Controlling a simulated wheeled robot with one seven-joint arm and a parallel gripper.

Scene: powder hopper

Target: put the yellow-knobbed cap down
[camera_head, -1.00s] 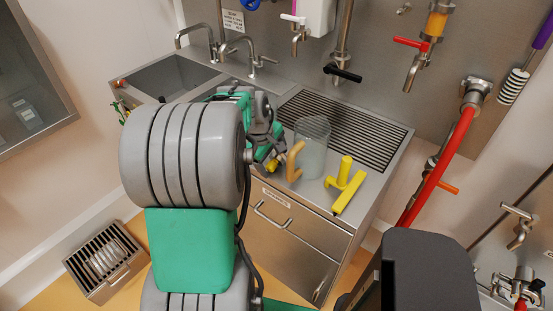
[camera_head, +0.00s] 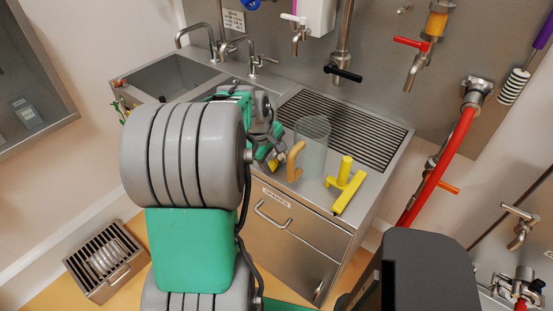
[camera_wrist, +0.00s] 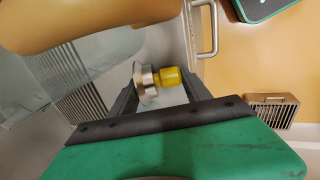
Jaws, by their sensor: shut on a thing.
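The cap with a yellow knob (camera_wrist: 168,77) and a metal disc shows in the wrist view between the fingers of my gripper (camera_wrist: 160,80). My gripper is shut on it. In the head view my gripper (camera_head: 273,158) is over the front edge of the steel counter (camera_head: 322,186), just left of the clear jug. The cap is mostly hidden there by my arm and gripper. I cannot tell whether the cap touches the counter.
A clear jug (camera_head: 315,148) with a tan handle (camera_head: 295,161) stands close right of my gripper. A yellow T-shaped tool (camera_head: 346,186) lies further right. A slotted drain (camera_head: 345,128) and a sink (camera_head: 170,77) are behind. A drawer (camera_head: 285,222) is below the counter.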

